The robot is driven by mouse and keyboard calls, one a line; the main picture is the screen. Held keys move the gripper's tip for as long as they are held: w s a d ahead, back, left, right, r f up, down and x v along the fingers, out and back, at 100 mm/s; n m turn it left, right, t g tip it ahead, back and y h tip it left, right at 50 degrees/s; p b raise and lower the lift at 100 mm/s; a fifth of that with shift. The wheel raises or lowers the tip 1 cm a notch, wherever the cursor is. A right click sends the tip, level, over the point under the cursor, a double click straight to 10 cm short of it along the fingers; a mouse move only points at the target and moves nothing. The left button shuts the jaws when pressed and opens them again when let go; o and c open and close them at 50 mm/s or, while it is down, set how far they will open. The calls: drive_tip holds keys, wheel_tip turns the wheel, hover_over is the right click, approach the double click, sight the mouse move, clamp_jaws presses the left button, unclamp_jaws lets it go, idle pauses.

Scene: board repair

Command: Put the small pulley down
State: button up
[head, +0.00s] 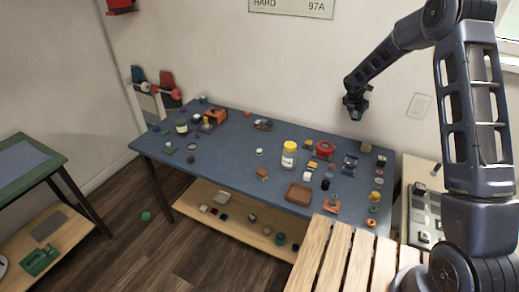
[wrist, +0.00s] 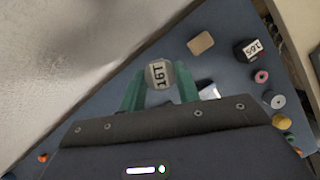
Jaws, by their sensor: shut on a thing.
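In the wrist view, my gripper (wrist: 159,88) has two green fingers shut on the small pulley (wrist: 158,74), a pale round piece marked "16T". The pulley sits between the fingertips with its labelled face towards the camera. In the head view, my gripper (head: 355,104) is raised above the back right part of the blue table (head: 225,165), near the wall. The pulley is too small to make out there. The blue table top also shows below my gripper in the wrist view (wrist: 225,70), with a gap I cannot measure.
A tan flat piece (wrist: 200,43), a dark labelled block (wrist: 248,50), a pink ring (wrist: 261,76) and a grey disc (wrist: 278,101) lie near. A yellow-lidded jar (head: 289,155), red round item (head: 324,148) and brown tray (head: 299,194) crowd the right. The table's left-centre is clearer.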

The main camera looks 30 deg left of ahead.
drive_tip(key=s+a+r+n+y, duration=0.1)
drive_tip(key=s+a, duration=0.2)
drive_tip(key=a, duration=0.6)
drive_tip(key=s+a+r+n, duration=0.1)
drive_tip(key=s+a+n, duration=0.1)
drive_tip(key=a, duration=0.7)
wheel_tip(320, 180, up, 2)
drive_tip(key=n, duration=0.2)
hover_over(277, 141)
drive_tip(key=s, duration=0.2)
drive_tip(key=shift+t+y, duration=0.3)
drive_tip(key=shift+y, duration=0.1)
wheel_tip(277, 141, down, 19)
drive_tip(key=shift+w+f, duration=0.1)
drive_tip(key=shift+f, duration=0.1)
drive_tip(key=o, duration=1)
drive_tip(key=shift+c, duration=0.2)
drive_tip(key=v, duration=1.2)
